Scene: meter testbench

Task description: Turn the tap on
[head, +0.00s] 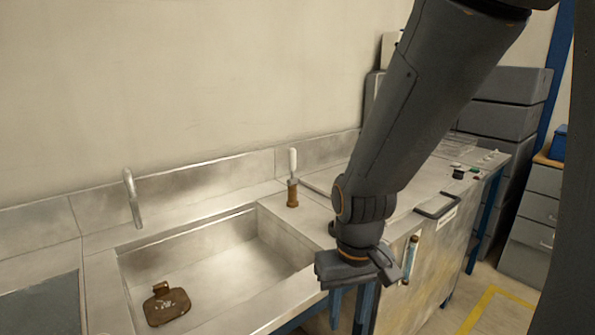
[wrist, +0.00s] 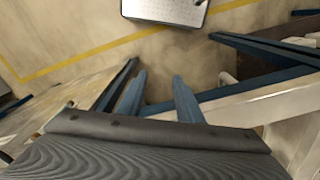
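A curved metal tap spout (head: 132,198) stands at the back left of the steel sink (head: 235,235). An upright white lever on a brown base (head: 292,178) stands on the counter right of the basin; I cannot tell for sure whether it is the tap's handle. My gripper (head: 355,270) hangs in front of the counter's front edge, right of the sink and apart from spout and lever. In the wrist view its two fingers (wrist: 159,78) are spread with nothing between them. The tap does not show in the wrist view.
A brown flat object (head: 168,306) lies in the basin. The bench (head: 435,250) to the right has a dark handle (head: 437,206) and an upright tube (head: 410,258) at its front. Grey drawers (head: 535,215) stand farther right. Yellow lines (wrist: 70,62) mark the floor.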

